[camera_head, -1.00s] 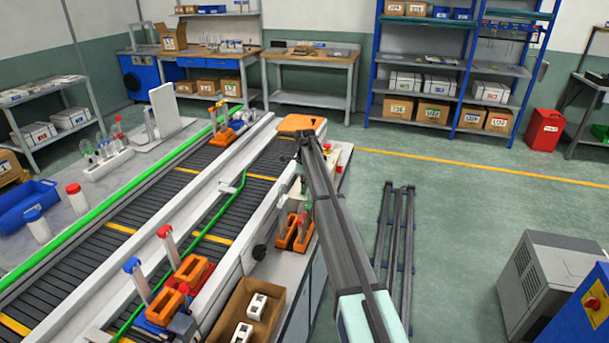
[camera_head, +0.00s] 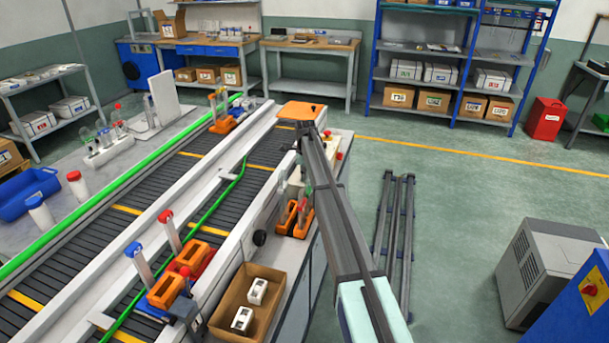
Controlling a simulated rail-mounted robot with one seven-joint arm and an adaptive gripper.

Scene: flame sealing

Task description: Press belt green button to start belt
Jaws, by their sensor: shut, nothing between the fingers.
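The belt (camera_head: 108,228) is a dark slatted conveyor with yellow stripes, running from the lower left towards the upper middle. My arm reaches from the lower right to this far end. My gripper (camera_head: 299,142) is the small dark part at the arm's tip, just before the orange plate; it is shut and empty, and its fingers are hard to make out. A red button (camera_head: 338,156) shows just right of the arm on the bench's right side. I cannot make out the green button; the arm hides part of that side.
Orange holders (camera_head: 165,290) with capped tubes stand at the belt's near right side. A cardboard box (camera_head: 218,318) with white parts and more orange holders (camera_head: 303,224) sit on the right ledge.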

